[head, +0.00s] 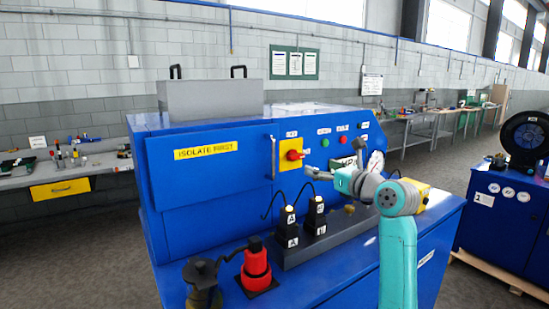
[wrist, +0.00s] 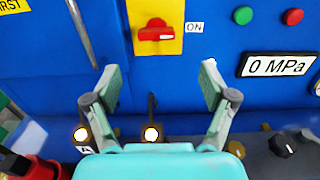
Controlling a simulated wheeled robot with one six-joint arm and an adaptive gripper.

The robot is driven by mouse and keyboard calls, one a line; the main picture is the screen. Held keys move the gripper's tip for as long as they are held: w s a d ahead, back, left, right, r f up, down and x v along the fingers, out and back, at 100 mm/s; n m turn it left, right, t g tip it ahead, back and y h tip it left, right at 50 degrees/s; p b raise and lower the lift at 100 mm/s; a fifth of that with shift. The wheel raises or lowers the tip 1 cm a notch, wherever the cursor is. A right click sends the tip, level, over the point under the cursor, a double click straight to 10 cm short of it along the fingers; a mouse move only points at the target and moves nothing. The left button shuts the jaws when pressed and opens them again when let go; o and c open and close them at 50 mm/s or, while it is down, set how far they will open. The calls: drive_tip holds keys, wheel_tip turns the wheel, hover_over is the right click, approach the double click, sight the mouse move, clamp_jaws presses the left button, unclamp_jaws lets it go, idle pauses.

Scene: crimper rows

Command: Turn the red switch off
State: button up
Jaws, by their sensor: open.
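The red switch (head: 294,155) is a rotary knob on a yellow plate (head: 287,163) on the front of the blue machine. In the wrist view the red switch (wrist: 156,31) has its handle lying horizontal, with a white "ON" label (wrist: 195,27) just to its right. My gripper (head: 309,173) is in front of the panel, to the right of and a little below the switch in the head view. In the wrist view my gripper (wrist: 159,72) is open and empty, its fingers spread below the switch and apart from it.
Green (wrist: 243,15) and red (wrist: 292,17) buttons and a "0 MPa" display (wrist: 277,65) are right of the switch. A vertical door handle (head: 273,157) is left. Two black crimpers (head: 290,235) with cables and a red device (head: 256,265) stand on the bench below.

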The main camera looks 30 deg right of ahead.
sight(296, 159)
drive_tip(key=shift+w+a, duration=0.25)
drive_tip(key=shift+w, duration=0.4)
drive_tip(key=w, duration=1)
drive_tip(key=shift+a, duration=0.25)
drive_tip(key=shift+s, duration=0.1)
drive_tip(key=c, duration=1.2)
